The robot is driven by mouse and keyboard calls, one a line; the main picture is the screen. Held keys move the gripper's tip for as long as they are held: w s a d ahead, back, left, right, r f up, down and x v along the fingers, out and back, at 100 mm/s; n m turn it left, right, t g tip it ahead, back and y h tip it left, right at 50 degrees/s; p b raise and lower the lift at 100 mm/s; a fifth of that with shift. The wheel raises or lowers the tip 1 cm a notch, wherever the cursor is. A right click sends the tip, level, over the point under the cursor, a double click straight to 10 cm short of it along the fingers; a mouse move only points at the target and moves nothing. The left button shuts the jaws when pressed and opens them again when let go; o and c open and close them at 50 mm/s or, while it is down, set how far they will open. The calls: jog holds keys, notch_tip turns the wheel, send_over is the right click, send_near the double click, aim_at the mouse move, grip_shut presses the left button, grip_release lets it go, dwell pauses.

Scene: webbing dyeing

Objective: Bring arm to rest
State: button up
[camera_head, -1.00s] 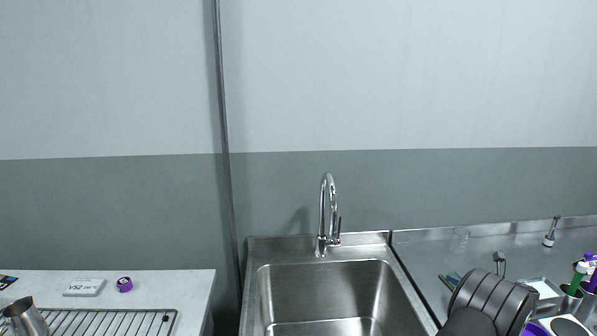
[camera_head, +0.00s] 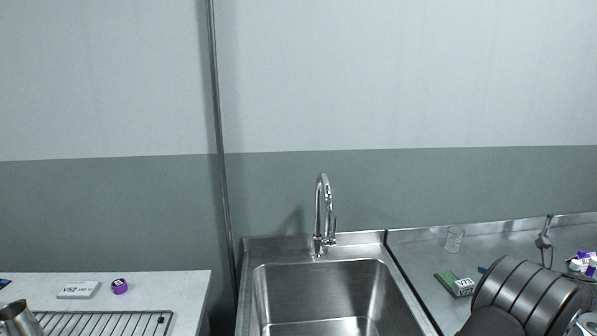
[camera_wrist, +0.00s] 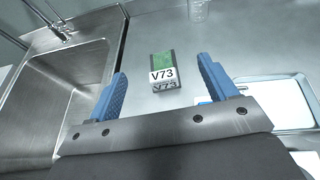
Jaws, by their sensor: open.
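My gripper (camera_wrist: 162,68) is open in the wrist view, with its two blue fingers spread apart and nothing between them. Past the fingertips, a small box marked V73 (camera_wrist: 165,77), with a green top, lies on the steel counter. The box also shows in the head view (camera_head: 461,287), left of my dark grey arm. My arm is at the lower right of the head view.
A steel sink (camera_head: 320,292) with a tall tap (camera_head: 322,215) is left of my arm. A clear glass (camera_head: 454,240) stands on the steel counter (camera_head: 415,260). A white counter at left holds a metal jug (camera_head: 20,320).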

jog(key=w+a+r+n+y, duration=0.1)
jog(key=w+a, duration=0.6)
jog(key=a, duration=0.3)
jog(key=w+a, duration=0.7)
jog(key=a, duration=0.2)
jog(key=w+a, duration=0.2)
jog(key=a, duration=0.9)
jog(key=w+a+f, duration=0.1)
jog(key=a, duration=1.1)
jog(key=shift+w+f+n+y, duration=0.25)
jog(key=shift+w+n+y, duration=0.05)
jog(key=shift+w+y, duration=0.1)
